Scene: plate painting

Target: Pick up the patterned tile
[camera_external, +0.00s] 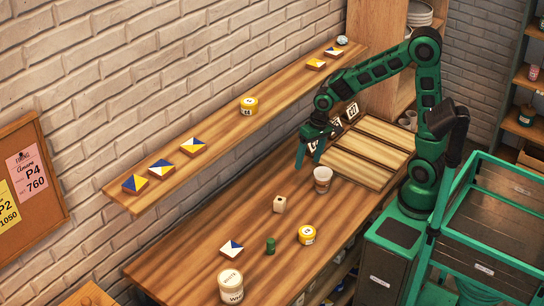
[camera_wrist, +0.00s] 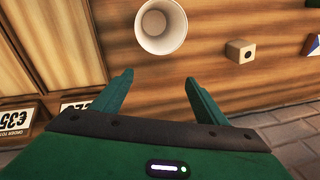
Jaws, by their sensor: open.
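A patterned tile (camera_external: 231,249) with white and dark blue triangles lies on the lower wooden counter, at the front left in the external view. In the wrist view a tile (camera_wrist: 313,46) is cut off at the right edge. Similar tiles lie on the upper shelf: a blue, white and yellow one (camera_external: 193,146) near the middle left, others at both ends. My gripper (camera_external: 309,157) is over the far part of the counter, well away from the counter tile. In the wrist view my gripper (camera_wrist: 159,82) has its fingers apart with nothing between them.
A white cup (camera_external: 322,179) stands near my gripper. A pale block with a hole (camera_external: 279,204), a green cylinder (camera_external: 270,246), a yellow tin (camera_external: 307,235) and a large white pot (camera_external: 231,286) stand on the counter. Slatted wooden panels (camera_external: 362,153) lie at the far end.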

